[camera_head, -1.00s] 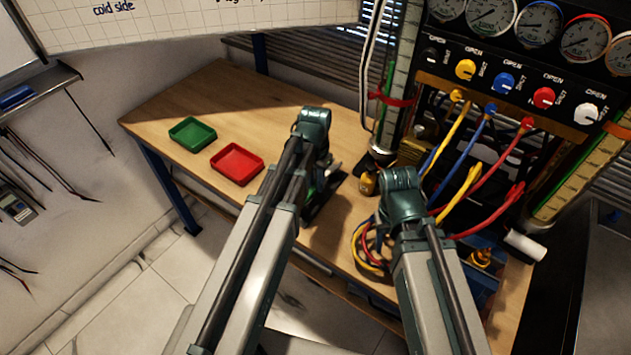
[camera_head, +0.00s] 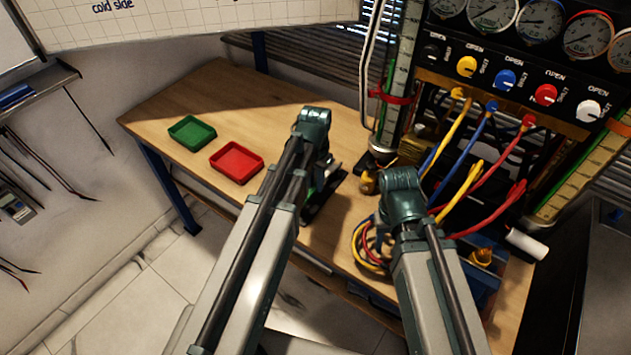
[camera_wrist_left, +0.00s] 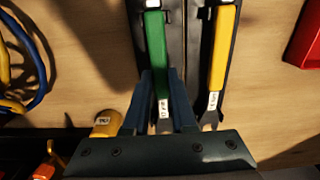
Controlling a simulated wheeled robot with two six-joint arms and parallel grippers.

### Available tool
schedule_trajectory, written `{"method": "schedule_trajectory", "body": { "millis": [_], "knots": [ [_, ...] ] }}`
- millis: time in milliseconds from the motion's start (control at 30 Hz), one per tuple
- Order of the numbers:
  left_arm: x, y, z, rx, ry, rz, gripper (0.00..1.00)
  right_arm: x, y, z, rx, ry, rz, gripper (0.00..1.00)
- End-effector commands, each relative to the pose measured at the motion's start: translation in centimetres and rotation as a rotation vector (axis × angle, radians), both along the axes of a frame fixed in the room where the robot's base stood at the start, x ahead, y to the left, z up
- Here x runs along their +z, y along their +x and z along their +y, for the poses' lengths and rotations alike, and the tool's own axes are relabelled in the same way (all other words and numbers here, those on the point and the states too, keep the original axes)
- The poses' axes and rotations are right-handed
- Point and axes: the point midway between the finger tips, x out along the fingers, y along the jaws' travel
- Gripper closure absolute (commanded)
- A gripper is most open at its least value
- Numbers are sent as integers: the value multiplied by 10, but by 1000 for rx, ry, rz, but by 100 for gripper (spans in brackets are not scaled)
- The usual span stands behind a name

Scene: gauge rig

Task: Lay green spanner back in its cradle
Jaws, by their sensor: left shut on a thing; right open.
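The green spanner (camera_wrist_left: 155,50) is in the left wrist view, with a white label on its shank. My left gripper (camera_wrist_left: 159,82) is shut on it. The spanner lines up with the left side of the dark cradle (camera_wrist_left: 183,20), beside the yellow spanner (camera_wrist_left: 222,50) in the right side. I cannot tell whether the green spanner rests in the cradle or is just above it. In the head view, my left arm mostly hides the cradle (camera_head: 325,200) and the gripper. My right arm's wrist hides its jaws.
A green tray (camera_head: 192,133) and a red tray (camera_head: 237,162) stand on the wooden bench (camera_head: 260,100). Coiled hoses (camera_head: 366,250) lie near my right arm, below the gauge panel (camera_head: 520,60). A yellow labelled piece (camera_wrist_left: 107,123) lies left of the left gripper.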

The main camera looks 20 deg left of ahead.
Motion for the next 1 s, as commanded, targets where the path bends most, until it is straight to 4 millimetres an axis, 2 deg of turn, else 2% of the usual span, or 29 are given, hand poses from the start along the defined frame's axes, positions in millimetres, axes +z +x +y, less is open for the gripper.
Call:
{"method": "schedule_trajectory", "body": {
  "millis": [500,533,700,1000],
  "knots": [
    [-9,0,0,0,0,0,100,-9,0,0,0,0,0,50],
    [-9,0,0,0,0,0,70,-9,0,0,0,0,0,50],
    [-9,0,0,0,0,0,41,-9,0,0,0,0,0,50],
    [-8,0,0,0,0,0,41,-8,0,0,0,0,0,50]
  ]
}}
